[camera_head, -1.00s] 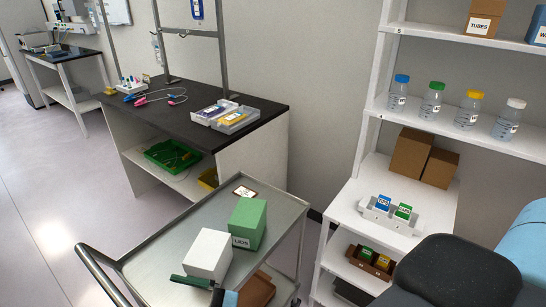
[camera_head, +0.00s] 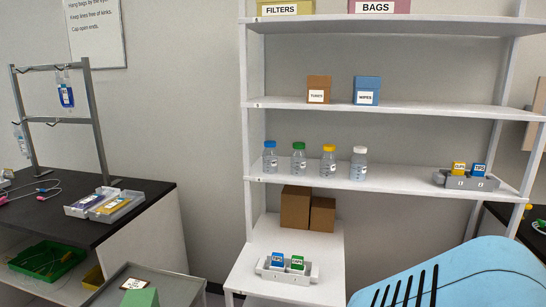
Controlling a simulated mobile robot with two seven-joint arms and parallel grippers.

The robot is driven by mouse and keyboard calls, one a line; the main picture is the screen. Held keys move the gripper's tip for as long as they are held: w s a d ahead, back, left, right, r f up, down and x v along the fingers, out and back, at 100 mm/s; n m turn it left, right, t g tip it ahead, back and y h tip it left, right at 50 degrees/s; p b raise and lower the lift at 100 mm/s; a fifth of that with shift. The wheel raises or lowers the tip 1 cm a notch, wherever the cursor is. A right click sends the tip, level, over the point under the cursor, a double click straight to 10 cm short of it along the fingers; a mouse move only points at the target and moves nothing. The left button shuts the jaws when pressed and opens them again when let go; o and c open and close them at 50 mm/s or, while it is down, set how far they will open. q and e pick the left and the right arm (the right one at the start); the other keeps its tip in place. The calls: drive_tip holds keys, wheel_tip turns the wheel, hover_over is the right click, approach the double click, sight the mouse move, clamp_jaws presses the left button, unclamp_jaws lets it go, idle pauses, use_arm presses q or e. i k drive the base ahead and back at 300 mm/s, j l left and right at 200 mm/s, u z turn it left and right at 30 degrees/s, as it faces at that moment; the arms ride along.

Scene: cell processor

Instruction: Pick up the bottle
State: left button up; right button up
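Bottles with clear bodies stand upright in a row on the middle shelf. From left to right they are a blue-capped bottle (camera_head: 270,158), a green-capped bottle (camera_head: 299,158), a yellow-capped bottle (camera_head: 328,161) and a white-capped bottle (camera_head: 358,164). They stand apart from each other with small gaps. The frames do not show which one the task means. Neither of my grippers is in view. A light blue part with dark slots, likely mine, fills the lower right.
The white shelf unit (camera_head: 400,179) also holds a grey rack (camera_head: 466,181) on the right. Brown boxes (camera_head: 295,207) and another small rack (camera_head: 287,272) sit below the bottles. A dark bench (camera_head: 140,195) stands left, a cart (camera_head: 180,286) in front.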

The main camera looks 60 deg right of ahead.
sight(270, 155)
drive_tip(key=z, duration=1.2)
drive_tip(key=i+z, duration=0.15)
drive_tip(key=z, duration=0.45)
drive_tip(key=i, duration=0.35)
drive_tip(key=i+z, duration=0.15)
drive_tip(key=z, duration=0.15)
drive_tip(key=i+z, duration=0.15)
drive_tip(key=z, duration=0.15)
